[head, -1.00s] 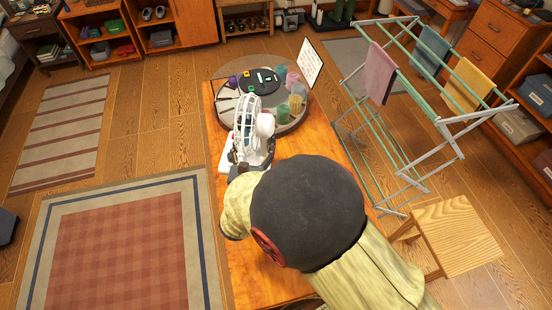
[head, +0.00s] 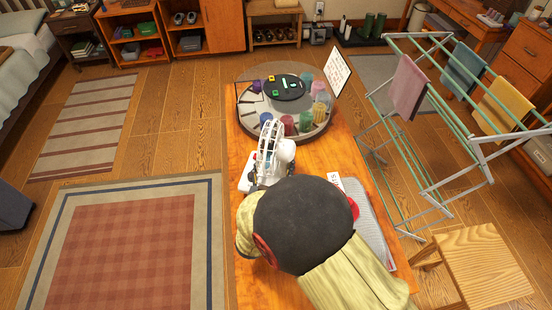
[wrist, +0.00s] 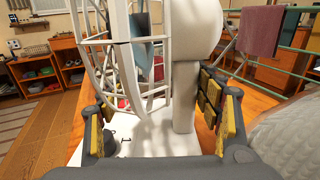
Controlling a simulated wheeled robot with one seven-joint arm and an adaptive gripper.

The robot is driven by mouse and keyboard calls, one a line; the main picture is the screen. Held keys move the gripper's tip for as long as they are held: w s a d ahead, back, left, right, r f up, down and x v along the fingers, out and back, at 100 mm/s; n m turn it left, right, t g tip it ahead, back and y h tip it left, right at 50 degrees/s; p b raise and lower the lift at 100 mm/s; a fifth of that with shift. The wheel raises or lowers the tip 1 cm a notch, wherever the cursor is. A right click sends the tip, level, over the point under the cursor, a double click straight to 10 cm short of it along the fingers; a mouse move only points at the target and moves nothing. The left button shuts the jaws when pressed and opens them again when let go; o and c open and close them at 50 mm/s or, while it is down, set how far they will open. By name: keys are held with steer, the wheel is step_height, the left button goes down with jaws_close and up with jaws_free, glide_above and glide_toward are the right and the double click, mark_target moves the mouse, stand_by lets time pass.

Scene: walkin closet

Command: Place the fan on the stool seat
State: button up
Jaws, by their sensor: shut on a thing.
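The white fan (head: 284,152) with a round wire cage is over the wooden table, near the front rim of the round tray in the head view. My gripper (wrist: 160,122) has its yellow-padded fingers on either side of the fan's stand, shut on it. The fan (wrist: 186,95) stands upright in the wrist view, its white base below the fingers. I cannot tell whether the base touches the table. The wooden stool (head: 482,262) is at the lower right in the head view, its seat bare. My arm hides part of the table and gripper in the head view.
The round tray (head: 243,128) holds several coloured cups and a dark disc. Floor at left is clear.

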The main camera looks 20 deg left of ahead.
steer(key=shift+a+f+b, duration=0.1)
steer(key=shift+f+b, duration=0.4)
steer(key=shift+f, duration=0.95)
steer(key=shift+f, duration=0.15)
steer(key=o, duration=2.1)
steer(key=shift+f, duration=0.15)
